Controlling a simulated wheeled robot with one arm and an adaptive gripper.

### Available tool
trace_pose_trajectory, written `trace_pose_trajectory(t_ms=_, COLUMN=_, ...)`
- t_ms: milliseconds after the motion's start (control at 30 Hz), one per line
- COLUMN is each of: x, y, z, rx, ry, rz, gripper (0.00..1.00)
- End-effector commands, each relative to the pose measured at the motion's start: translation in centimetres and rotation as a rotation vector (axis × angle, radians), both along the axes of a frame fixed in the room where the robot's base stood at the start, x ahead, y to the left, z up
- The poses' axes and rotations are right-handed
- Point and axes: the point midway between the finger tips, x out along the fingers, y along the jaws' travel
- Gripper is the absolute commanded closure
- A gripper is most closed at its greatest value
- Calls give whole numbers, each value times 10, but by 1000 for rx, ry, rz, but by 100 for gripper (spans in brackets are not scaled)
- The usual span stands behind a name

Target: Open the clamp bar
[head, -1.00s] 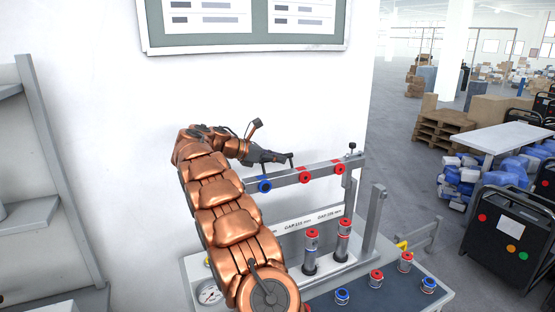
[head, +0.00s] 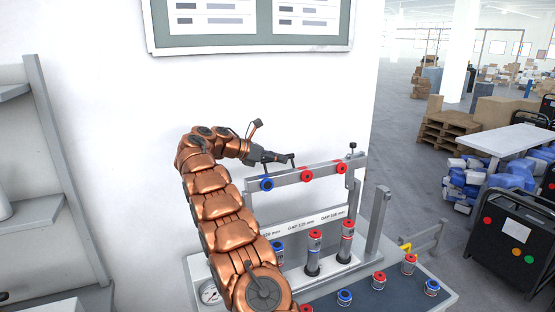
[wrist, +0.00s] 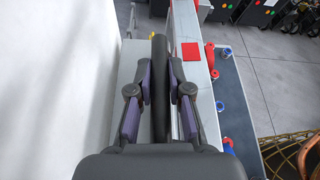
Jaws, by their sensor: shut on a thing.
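The clamp bar (head: 325,172) is a grey beam with one blue and two red round pads along its side, raised above the test bench in the head view. It also shows in the wrist view (wrist: 186,25), with a red square on top. My gripper (head: 288,160) is at the bar's left end, above the blue pad. Where the handle joins the bar is hidden.
Below the bar stand several cylinders with red or blue caps (head: 314,250), behind them a strip with gap labels (head: 305,228). A grey post (head: 377,225) rises at right. The white wall (head: 110,130) is close behind my arm.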

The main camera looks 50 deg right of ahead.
Motion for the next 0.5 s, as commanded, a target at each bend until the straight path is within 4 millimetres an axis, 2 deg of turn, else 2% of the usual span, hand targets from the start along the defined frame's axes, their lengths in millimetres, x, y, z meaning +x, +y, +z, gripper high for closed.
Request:
trace_pose_trajectory(t_ms=233, x=-2, y=-2, z=3, rx=-5, ry=-2, rz=-4, gripper=100)
trace_pose_trajectory(t_ms=267, x=-2, y=-2, z=3, rx=-5, ry=-2, rz=-4, gripper=79)
trace_pose_trajectory(t_ms=433, x=-1, y=-1, z=2, rx=-3, ry=-1, rz=-2, gripper=61)
trace_pose_trajectory(t_ms=500, x=0, y=0, z=1, rx=-3, ry=-1, rz=-1, gripper=57)
